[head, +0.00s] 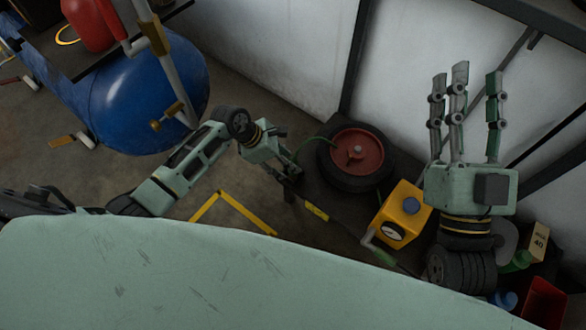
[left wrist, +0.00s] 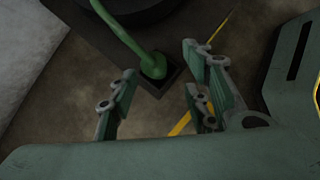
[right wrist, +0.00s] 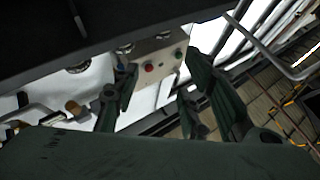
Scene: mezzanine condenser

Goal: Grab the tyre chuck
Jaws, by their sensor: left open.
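A bent grey piece with a green grip (head: 376,247) lies at the bench's near edge, beside the yellow gauge box; it may be the tyre chuck, but I cannot tell. A curved green hose-like piece (head: 308,142) runs near the wheel; in the left wrist view its thick green end (left wrist: 152,66) sits at a dark square on the bench corner. My left gripper (head: 288,180) is open at the bench's left end. In its wrist view, the fingers (left wrist: 158,95) are apart, either side of that green end, not closed on it. My right gripper (head: 466,85) is open and empty, fingers up.
A tyre with a red hub (head: 357,155) lies on the dark bench (head: 330,220), near the yellow gauge box (head: 402,212). A blue tank (head: 150,95) stands left. A red bin (head: 543,300) is lower right. Yellow lines (head: 240,211) mark the floor.

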